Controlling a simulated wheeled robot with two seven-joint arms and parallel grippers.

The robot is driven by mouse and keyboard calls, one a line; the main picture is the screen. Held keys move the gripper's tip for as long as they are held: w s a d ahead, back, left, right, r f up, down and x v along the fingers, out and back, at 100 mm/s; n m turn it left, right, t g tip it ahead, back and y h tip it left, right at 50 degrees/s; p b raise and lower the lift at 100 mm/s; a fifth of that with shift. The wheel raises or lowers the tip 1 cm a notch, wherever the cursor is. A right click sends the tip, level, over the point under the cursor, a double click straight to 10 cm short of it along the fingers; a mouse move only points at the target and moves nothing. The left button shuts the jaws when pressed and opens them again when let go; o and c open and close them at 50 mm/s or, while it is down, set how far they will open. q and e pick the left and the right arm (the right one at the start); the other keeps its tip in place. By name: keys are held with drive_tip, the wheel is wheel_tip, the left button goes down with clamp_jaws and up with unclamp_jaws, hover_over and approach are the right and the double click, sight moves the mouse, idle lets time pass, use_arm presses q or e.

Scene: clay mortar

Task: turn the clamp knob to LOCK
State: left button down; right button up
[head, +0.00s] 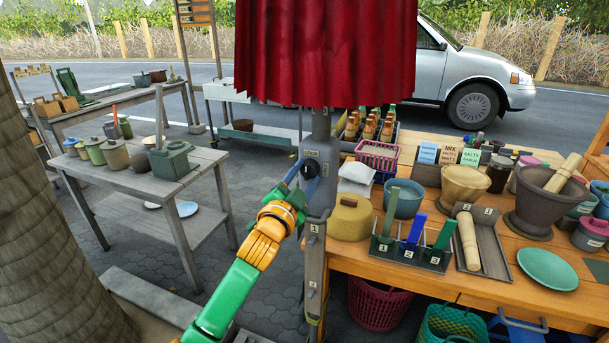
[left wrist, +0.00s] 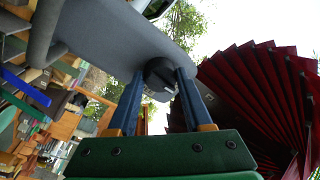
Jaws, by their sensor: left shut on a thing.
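The clamp knob (left wrist: 160,76) is a dark round knob with a small pale mark, on the face of a grey clamp plate (head: 318,166). The plate is on the upright post, and the word LOCK shows above the knob. My left gripper (head: 303,172) is at the plate, shut on the knob. In the left wrist view its two blue fingers (left wrist: 158,92) stand one on each side of the knob. In the head view the fingers partly hide the knob, and I cannot read which way it points. My right gripper is not in view.
A red folded cloth canopy (head: 325,50) hangs directly above the clamp. A grey table (head: 120,185) stands to the left. Paving between is clear.

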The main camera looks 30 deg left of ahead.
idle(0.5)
use_arm(q)
drive_tip(key=shift+c, duration=1.6)
unclamp_jaws()
drive_tip(key=b+v, duration=0.1)
drive_tip(key=v, duration=0.6)
drive_tip(key=shift+b, duration=0.4)
